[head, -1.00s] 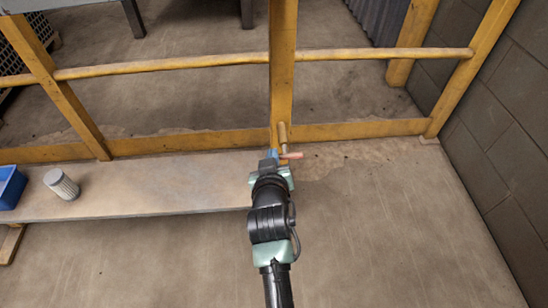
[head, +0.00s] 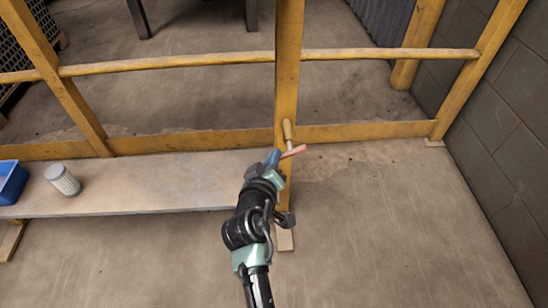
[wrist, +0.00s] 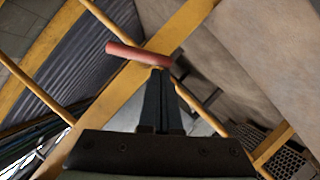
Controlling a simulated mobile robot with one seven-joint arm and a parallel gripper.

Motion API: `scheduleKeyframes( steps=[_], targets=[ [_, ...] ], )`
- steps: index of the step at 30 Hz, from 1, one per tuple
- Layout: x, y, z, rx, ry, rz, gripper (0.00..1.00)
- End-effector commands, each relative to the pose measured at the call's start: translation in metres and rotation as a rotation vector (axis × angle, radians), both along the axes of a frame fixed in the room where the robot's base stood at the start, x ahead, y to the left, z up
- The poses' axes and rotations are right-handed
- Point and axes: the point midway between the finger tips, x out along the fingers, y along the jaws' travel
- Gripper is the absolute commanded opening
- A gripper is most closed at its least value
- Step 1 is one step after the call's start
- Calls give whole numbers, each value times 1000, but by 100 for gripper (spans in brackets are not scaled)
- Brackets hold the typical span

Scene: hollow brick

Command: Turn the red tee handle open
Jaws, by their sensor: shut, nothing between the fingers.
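The red tee handle (head: 293,152) sits at the end of a short brass-coloured fitting (head: 288,130) on the yellow post, with its bar sloping up to the right in the head view. In the wrist view the handle (wrist: 138,54) is a pinkish-red bar lying across, just beyond my fingertips. My gripper (head: 273,157) is beside the left part of the handle. In the wrist view my gripper (wrist: 159,72) has its fingers together with nothing between them, tips at or very near the bar's right part. I cannot tell whether they touch it.
A yellow frame with a post (head: 286,70) and rails (head: 180,63) stands around the handle. A low grey bench (head: 140,183) on the left bears a ribbed cylinder (head: 62,179) and a blue bin (head: 10,183). A block wall (head: 500,150) is at right. The floor in front is clear.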

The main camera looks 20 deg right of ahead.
Motion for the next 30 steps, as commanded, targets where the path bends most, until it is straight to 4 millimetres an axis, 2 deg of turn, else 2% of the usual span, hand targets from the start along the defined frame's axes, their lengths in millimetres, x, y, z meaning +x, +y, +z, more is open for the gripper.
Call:
scheduleKeyframes(
  steps=[30],
  targets=[
    [0, -1, -24, -451, 132, -1, 0]
  ],
)
